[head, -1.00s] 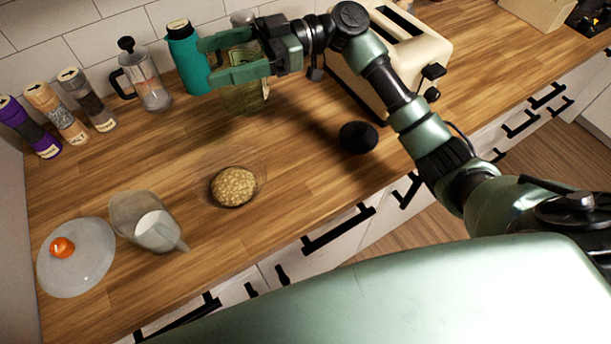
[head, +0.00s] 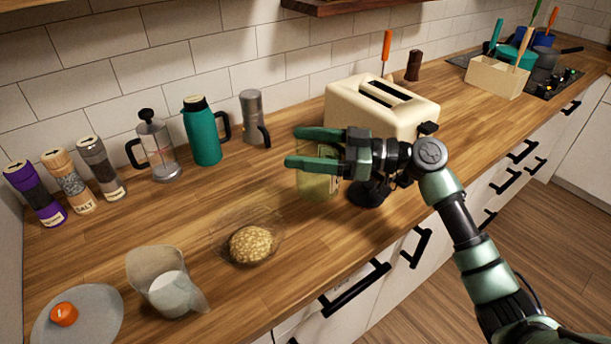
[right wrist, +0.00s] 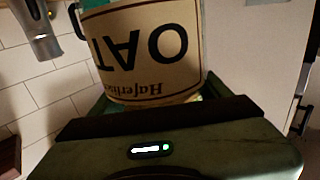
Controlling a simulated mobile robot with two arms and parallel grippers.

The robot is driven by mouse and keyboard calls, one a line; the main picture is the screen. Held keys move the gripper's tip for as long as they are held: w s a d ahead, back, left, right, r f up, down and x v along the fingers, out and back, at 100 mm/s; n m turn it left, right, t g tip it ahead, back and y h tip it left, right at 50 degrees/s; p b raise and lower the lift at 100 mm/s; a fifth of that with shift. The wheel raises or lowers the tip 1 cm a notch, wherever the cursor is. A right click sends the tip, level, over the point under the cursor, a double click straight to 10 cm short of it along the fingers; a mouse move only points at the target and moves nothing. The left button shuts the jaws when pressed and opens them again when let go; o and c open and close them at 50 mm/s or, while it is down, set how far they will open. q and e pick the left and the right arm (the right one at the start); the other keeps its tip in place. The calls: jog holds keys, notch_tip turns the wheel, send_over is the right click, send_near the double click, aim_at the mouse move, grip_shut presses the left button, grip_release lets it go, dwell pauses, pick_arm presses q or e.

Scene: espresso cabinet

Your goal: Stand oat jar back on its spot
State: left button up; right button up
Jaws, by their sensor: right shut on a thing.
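My right gripper (head: 294,148) reaches in from the right, its fingers pointing left, in front of the toaster. It is shut on the oat jar (head: 318,182), a greenish see-through jar whose lower part shows below the fingers. The jar looks about upright. I cannot tell whether its bottom touches the counter. In the right wrist view the jar's tan label (right wrist: 145,50) with "OAT" appears upside down between the fingers. My left gripper is not in view.
The cream toaster (head: 380,108) stands behind the gripper. A dark rounded thing (head: 370,193) sits below it.

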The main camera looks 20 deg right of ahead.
aim_at(304, 179)
notch_tip(304, 179, down, 3)
jog(key=shift+f, duration=0.2)
notch_tip(304, 179, down, 4)
jog(key=shift+f+p, duration=0.1)
jog(key=shift+p, duration=0.45)
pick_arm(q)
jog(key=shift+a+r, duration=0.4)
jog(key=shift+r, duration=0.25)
pick_arm(e)
jog(key=shift+f, duration=0.1)
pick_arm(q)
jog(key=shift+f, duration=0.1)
pick_arm(e)
jog(key=shift+f+b, duration=0.15)
jog(key=shift+b, duration=0.15)
jog(key=o, duration=2.1)
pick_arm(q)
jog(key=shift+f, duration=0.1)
